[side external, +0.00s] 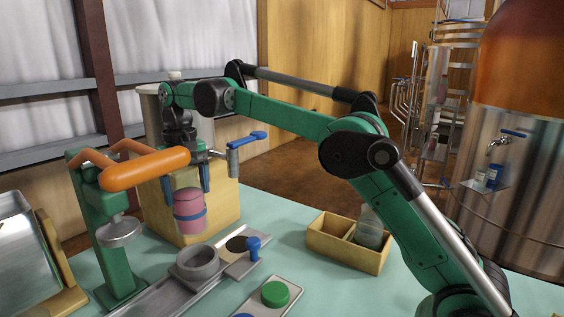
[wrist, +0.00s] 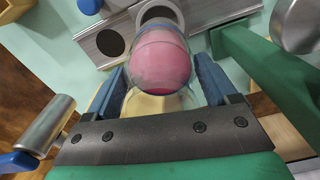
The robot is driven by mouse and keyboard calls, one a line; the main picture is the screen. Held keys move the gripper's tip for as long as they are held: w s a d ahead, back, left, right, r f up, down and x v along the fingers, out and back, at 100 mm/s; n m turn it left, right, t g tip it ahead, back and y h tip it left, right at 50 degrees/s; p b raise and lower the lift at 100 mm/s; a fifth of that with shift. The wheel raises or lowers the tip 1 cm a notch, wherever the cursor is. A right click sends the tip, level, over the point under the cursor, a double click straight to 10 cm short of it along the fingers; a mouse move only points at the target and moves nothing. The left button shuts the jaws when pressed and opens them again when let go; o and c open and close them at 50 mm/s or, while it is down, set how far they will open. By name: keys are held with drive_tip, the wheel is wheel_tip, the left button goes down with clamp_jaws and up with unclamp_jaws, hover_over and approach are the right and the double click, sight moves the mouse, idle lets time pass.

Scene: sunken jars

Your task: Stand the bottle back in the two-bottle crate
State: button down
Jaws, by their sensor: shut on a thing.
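The bottle (side external: 189,202) has pink contents and a blue band. It is upright between the blue fingers of my gripper (side external: 185,192), in front of a wooden block; I cannot tell how high its base is above the table. In the wrist view the clear-walled bottle (wrist: 163,58) sits between the fingers of my gripper (wrist: 160,82), which is shut on it. The two-compartment wooden crate (side external: 365,262) stands on the table to the right. A pale clear bottle (side external: 369,232) stands in its right compartment. The left compartment looks empty.
A green press (side external: 90,225) with an orange handle stands left of the bottle. A metal rail (side external: 165,295) with a grey ring (side external: 198,262) and a blue knob (side external: 253,245) lies in front. A plate with a green disc (side external: 275,294) is nearer. Table before the crate is clear.

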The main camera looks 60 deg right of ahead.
drive_tip(key=shift+s+r, duration=0.25)
drive_tip(key=shift+r, duration=0.15)
drive_tip(key=s+d+f+n, duration=0.1)
drive_tip(key=s+d, duration=0.2)
drive_tip(key=s, duration=0.6)
drive_tip(key=s+d+f+m, duration=0.1)
drive_tip(key=s+d+m, duration=0.35)
drive_tip(key=d, duration=0.65)
drive_tip(key=s+d+f+m, duration=0.1)
drive_tip(key=s+d+m, duration=0.4)
drive_tip(key=d, duration=0.7)
wheel_tip(320, 180, down, 8)
drive_tip(key=w, duration=0.1)
drive_tip(key=shift+a, duration=0.3)
drive_tip(key=shift+f+m, duration=0.25)
drive_tip(key=shift+f, duration=0.15)
